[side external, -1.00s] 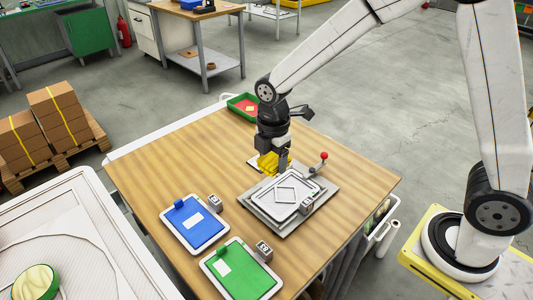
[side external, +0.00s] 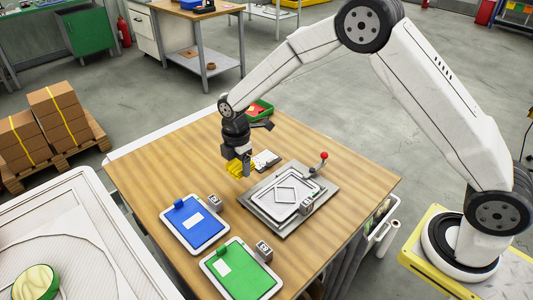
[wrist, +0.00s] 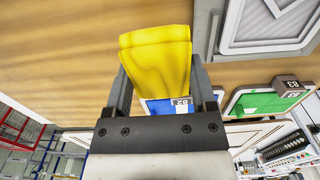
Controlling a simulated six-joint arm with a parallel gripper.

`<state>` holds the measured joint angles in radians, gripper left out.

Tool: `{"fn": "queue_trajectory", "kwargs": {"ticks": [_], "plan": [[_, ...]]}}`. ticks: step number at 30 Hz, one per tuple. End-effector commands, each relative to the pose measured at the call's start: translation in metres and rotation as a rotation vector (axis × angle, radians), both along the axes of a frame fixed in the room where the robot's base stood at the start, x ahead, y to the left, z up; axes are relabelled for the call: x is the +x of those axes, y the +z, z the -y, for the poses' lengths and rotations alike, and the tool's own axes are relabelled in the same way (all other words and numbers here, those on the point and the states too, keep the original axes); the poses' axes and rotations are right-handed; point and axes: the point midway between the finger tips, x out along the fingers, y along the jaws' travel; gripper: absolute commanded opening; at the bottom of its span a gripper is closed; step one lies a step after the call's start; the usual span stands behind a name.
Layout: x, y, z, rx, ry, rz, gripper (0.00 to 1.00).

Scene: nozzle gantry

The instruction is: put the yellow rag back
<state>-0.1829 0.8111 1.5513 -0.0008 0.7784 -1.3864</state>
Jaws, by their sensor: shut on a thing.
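The yellow rag (side external: 236,169) is bunched in my gripper (side external: 238,159), above the wooden table left of the metal fixture. In the wrist view the rag (wrist: 156,62) fills the space between the two fingers of my gripper (wrist: 160,74), which is shut on it. The rag hides part of the blue board behind it. A small pale speckled pad (side external: 265,160) lies flat on the table between my gripper and the fixture's back corner. I cannot tell whether the rag's lower edge touches the table.
The grey fixture (side external: 284,194) with a diamond outline has a red-knobbed lever (side external: 323,156) at its back right. A blue board (side external: 193,224) and a green board (side external: 239,270) lie in front with small marked blocks.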

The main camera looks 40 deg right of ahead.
Motion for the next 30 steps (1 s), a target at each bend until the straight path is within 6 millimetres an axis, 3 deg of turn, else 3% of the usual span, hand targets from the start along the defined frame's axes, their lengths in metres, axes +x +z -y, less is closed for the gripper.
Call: {"fn": "queue_trajectory", "kwargs": {"ticks": [14, 24, 30], "plan": [[0.009, -0.011, -0.001, 0.000, 0.000, 0.000, 0.17], [0.012, -0.043, -0.002, 0.000, 0.000, -0.001, 0.17], [0.012, -0.045, -0.002, 0.000, 0.000, 0.000, 0.17]]}}
